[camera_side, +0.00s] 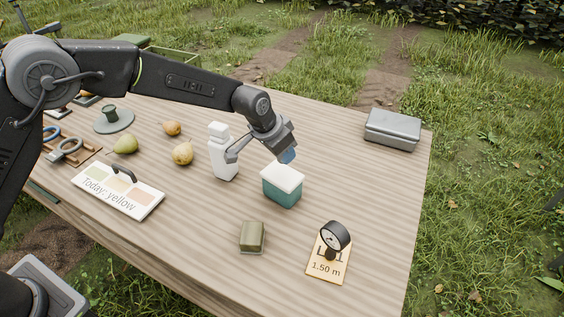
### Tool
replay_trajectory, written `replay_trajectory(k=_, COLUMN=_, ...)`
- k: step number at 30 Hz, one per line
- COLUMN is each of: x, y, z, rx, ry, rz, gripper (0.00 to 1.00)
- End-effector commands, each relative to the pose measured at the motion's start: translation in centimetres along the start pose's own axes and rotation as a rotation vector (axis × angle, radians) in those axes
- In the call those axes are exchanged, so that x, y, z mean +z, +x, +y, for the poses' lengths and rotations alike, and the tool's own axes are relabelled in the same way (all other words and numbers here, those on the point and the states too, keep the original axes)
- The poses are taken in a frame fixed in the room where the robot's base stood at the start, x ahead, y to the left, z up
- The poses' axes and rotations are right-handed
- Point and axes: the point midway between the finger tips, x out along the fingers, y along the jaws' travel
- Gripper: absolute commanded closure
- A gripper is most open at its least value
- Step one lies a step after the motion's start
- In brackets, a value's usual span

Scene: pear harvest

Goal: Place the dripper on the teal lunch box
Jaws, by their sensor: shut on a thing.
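The teal lunch box (281,193) with a white lid stands upright near the middle of the table. My gripper (283,150) is just above and behind its lid, tilted downward. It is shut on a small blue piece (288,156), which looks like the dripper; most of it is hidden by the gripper. The blue piece appears close over the far edge of the lid. I cannot tell whether it touches the lid.
A white bottle (222,160) stands close left of the lunch box. An olive block (252,237) and a dial gauge (334,236) on a card are in front. A grey case (392,130) is at back right. Pears (183,153) and a sign (117,190) lie left.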

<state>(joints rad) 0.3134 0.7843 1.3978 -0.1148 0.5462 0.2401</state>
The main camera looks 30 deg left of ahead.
Motion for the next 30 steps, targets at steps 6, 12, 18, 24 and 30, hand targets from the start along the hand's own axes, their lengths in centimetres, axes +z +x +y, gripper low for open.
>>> replay_trajectory(k=6, x=1.0, y=2.2, z=0.1, rx=0.001, ry=0.0, rz=-0.004, gripper=0.9)
replay_trajectory(k=12, x=1.6, y=3.7, z=0.0, rx=0.0, ry=0.0, rz=0.001, gripper=0.9)
replay_trajectory(k=18, x=1.6, y=3.7, z=0.0, rx=0.0, ry=0.0, rz=0.001, gripper=0.9)
replay_trajectory(k=24, x=1.7, y=3.9, z=0.0, rx=0.0, ry=0.0, rz=0.0, gripper=0.6)
replay_trajectory(k=30, x=1.7, y=3.9, z=0.0, rx=0.0, ry=0.0, rz=0.0, gripper=0.42)
